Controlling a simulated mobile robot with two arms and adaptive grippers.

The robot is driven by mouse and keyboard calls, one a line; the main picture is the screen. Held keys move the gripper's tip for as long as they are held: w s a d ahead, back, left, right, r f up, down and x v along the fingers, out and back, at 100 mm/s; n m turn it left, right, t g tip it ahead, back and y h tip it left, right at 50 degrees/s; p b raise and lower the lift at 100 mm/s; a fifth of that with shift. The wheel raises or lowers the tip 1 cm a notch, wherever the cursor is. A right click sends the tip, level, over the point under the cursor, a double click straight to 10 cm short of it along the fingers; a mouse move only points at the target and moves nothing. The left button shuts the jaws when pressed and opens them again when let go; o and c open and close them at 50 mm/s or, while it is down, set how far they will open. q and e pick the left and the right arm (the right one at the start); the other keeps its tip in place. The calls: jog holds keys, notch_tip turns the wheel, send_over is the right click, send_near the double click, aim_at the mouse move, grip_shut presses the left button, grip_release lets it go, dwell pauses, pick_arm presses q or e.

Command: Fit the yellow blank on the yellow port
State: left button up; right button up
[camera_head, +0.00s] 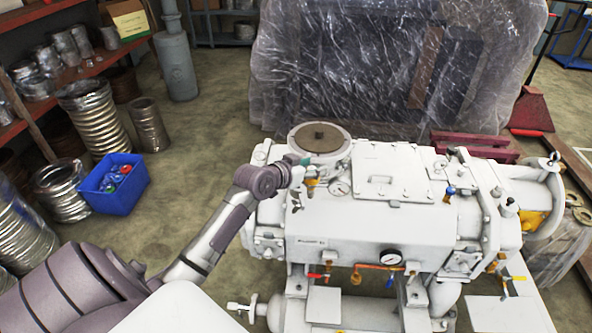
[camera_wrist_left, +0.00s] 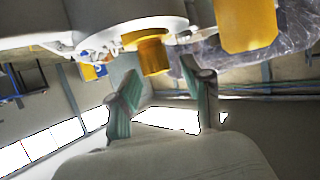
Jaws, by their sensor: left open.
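My left gripper (camera_head: 305,163) is at the upper left of the white vacuum machine (camera_head: 350,220), beside its round top flange. In the left wrist view its two teal fingers (camera_wrist_left: 159,74) are open and apart, with nothing held between them. A short yellow cylinder (camera_wrist_left: 154,55) sticks out from a white body just beyond the fingertips. It appears as a small yellow-orange piece (camera_head: 311,182) beside the gripper in the head view. I cannot tell whether it is the blank, the port, or both fitted together. My right gripper is out of view.
A larger yellow part (camera_wrist_left: 247,25) shows at the wrist view's upper right. A blue valve cap (camera_head: 449,191) stands on the machine's top. Plastic-wrapped equipment (camera_head: 350,60) stands behind.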

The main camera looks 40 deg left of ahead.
pick_arm(q)
jog(key=b+v, duration=0.2)
jog(key=v, duration=1)
